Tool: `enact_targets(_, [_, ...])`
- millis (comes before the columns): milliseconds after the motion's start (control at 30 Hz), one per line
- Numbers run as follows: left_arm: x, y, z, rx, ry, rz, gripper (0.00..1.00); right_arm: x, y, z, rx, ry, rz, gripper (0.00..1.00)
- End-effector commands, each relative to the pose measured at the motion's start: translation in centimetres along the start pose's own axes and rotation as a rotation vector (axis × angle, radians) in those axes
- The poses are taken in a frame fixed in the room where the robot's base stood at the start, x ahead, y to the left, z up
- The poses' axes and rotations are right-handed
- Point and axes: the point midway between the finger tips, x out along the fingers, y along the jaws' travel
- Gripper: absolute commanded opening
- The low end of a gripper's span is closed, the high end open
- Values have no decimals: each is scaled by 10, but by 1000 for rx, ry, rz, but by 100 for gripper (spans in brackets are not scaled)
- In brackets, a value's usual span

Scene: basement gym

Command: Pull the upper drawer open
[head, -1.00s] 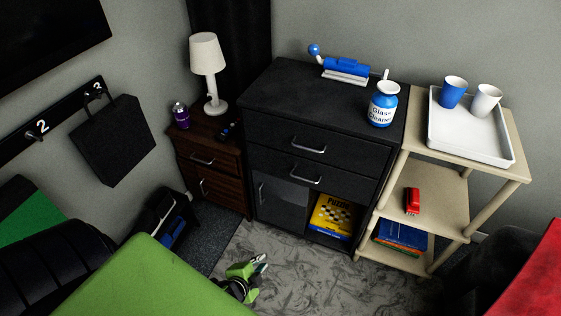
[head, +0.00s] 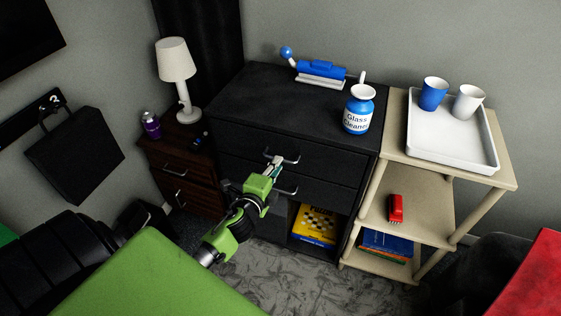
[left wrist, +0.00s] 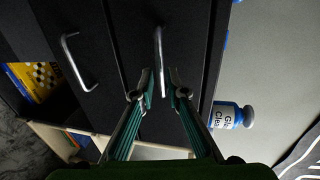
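The black cabinet (head: 290,95) has two drawers, and both look shut. The upper drawer (head: 240,143) has a silver bar handle (head: 290,160). My left gripper (head: 273,169) is at this handle, in front of the drawer. In the left wrist view the upper handle (left wrist: 158,45) reaches in between the two fingertips of my left gripper (left wrist: 161,88). The fingers are apart, with a gap visible beside the bar. The lower drawer's handle (left wrist: 75,62) is to the left there, and in the head view my gripper partly covers the lower drawer. My right gripper is not in view.
A glass cleaner bottle (head: 358,112) and a blue device (head: 320,70) stand on the cabinet top. A beige shelf (head: 395,150) with a white tray (head: 425,150) adjoins on the right. A brown nightstand (head: 185,165) with a lamp (head: 176,62) is on the left.

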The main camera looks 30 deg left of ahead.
Motion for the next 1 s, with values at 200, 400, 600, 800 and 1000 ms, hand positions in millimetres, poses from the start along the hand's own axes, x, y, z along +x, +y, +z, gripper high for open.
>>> enact_targets(200, [33,2,0,0,-1,1,14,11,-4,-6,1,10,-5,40])
enact_targets(400, [42,1,1,0,-1,2,14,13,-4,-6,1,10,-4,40])
enact_targets(600, [42,1,0,0,-1,2,14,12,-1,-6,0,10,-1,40])
enact_targets(800, [42,1,0,-1,-1,2,0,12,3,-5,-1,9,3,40])
enact_targets(1000, [42,1,0,-1,-1,2,0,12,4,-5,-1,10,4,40])
